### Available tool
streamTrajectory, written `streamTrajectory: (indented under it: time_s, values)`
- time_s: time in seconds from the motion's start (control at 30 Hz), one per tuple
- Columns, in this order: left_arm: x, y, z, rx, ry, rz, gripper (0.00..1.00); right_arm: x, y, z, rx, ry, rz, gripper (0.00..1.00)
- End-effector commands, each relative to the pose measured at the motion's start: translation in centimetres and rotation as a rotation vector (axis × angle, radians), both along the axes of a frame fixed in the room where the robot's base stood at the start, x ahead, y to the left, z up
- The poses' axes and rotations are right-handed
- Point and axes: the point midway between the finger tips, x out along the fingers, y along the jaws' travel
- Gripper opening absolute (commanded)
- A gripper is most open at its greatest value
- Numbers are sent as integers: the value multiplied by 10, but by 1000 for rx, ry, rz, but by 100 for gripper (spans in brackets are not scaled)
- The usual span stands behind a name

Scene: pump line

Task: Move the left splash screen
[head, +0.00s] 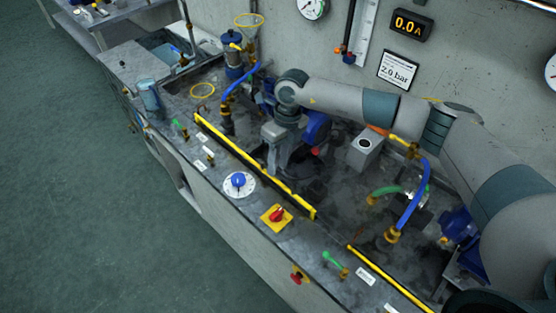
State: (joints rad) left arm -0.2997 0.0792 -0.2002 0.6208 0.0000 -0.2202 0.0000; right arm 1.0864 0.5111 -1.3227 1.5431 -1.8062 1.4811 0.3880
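The left splash screen shows as a long yellow-edged strip (240,152) running diagonally along the front of the wet bench area. Any clear pane it has is hard to make out. My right arm reaches in from the right, over the bench. My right gripper (274,165) points down just behind the middle of that yellow strip. Its fingertips are small and dark, so I cannot tell whether they touch the strip or are open or shut. A second yellow-edged strip (388,278), the right splash screen, lies further along at the lower right. My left gripper is out of view.
A blue knob (238,181) and a red switch on a yellow plate (276,216) stand in front of the strip. Blue hoses (412,200) and a grey box (366,149) are behind. A clear jug-like vessel (151,98) stands at the left. The floor is clear.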

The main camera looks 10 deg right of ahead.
Motion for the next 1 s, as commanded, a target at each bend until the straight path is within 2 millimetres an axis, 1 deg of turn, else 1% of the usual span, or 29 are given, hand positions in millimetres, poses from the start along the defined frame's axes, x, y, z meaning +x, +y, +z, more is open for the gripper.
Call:
streamTrajectory:
  time_s: [0.13,0.37,0.4,0.47,0.5,0.77,0.87,1.0]
  values:
    - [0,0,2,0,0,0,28,0,1,-4,1,-1,0,28]
    - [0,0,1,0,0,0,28,0,1,-5,0,-2,1,28]
    - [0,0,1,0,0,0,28,0,1,-5,0,-2,1,23]
    - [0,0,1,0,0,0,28,0,1,-4,0,-2,1,9]
    - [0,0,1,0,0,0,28,0,1,-4,0,-2,1,0]
    - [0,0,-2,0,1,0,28,0,1,-7,0,-2,1,0]
    - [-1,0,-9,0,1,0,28,0,1,-16,-1,-1,1,0]
    - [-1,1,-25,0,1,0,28,0,1,-33,0,-2,1,0]
